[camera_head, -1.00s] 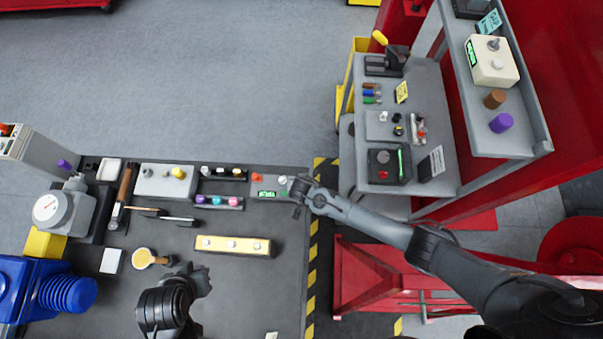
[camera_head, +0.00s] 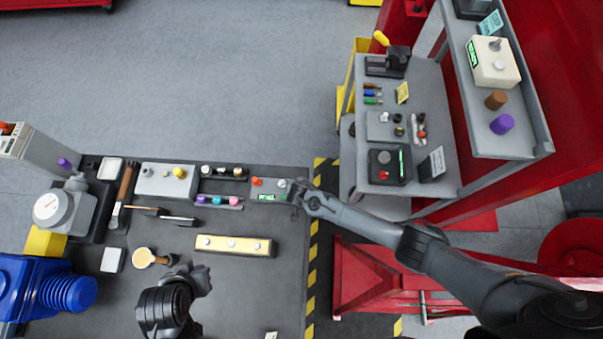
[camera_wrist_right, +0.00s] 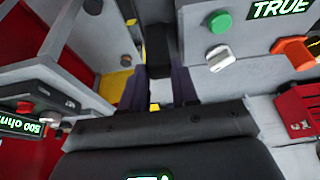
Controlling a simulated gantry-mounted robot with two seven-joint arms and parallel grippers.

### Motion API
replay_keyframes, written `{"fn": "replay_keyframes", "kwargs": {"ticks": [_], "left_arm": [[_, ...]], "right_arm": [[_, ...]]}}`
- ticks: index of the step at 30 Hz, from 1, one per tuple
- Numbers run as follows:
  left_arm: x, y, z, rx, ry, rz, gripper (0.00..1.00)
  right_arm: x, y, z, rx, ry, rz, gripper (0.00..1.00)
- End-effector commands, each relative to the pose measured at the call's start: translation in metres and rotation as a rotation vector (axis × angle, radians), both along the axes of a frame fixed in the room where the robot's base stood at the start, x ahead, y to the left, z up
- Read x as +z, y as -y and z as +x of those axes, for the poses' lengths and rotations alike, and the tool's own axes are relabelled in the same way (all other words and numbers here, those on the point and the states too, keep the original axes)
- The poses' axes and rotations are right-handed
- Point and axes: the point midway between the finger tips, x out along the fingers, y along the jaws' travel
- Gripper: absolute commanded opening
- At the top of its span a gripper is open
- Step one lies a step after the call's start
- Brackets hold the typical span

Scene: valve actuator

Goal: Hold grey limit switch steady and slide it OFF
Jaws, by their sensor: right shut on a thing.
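A grey box with a green display (camera_head: 266,197), an orange knob and a green button sits at the table's right end in the head view. In the right wrist view its grey face (camera_wrist_right: 250,45) shows a TRUE display, a green button and a metal toggle. My right gripper (camera_wrist_right: 166,88) is beside the box's end, shut on a narrow grey piece. This looks like part of the grey limit switch, but its outline is partly hidden by the fingers. My right gripper also shows in the head view (camera_head: 294,192). My left gripper (camera_head: 205,279) is low over the table, empty; its jaw opening is unclear.
A yellow bar (camera_head: 233,246) lies in front of the box. Racks of coloured knobs (camera_head: 216,202) stand to its left. A grey cart (camera_head: 445,130) and red frame (camera_head: 365,285) stand right of the striped table edge (camera_head: 313,250). A blue motor (camera_head: 45,288) is at left.

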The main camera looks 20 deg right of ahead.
Motion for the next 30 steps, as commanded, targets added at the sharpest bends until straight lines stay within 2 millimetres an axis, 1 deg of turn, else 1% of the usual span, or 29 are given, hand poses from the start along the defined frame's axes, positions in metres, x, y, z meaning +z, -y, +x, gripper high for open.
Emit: {"fn": "replay_keyframes", "kwargs": {"ticks": [5, 30], "left_arm": [[0.0002, 0.0, 0.0, 0.0, 0.0, 0.0, 0.0], [0.0001, 0.0, 0.0, 0.0, 0.0, 0.0, 0.0]], "right_arm": [[0.0012, -0.0011, 0.0014, -0.001, 0.003, 0.003, 0.0], [-0.0058, -0.0013, 0.0015, -0.002, 0.002, 0.003, 0.0]]}}
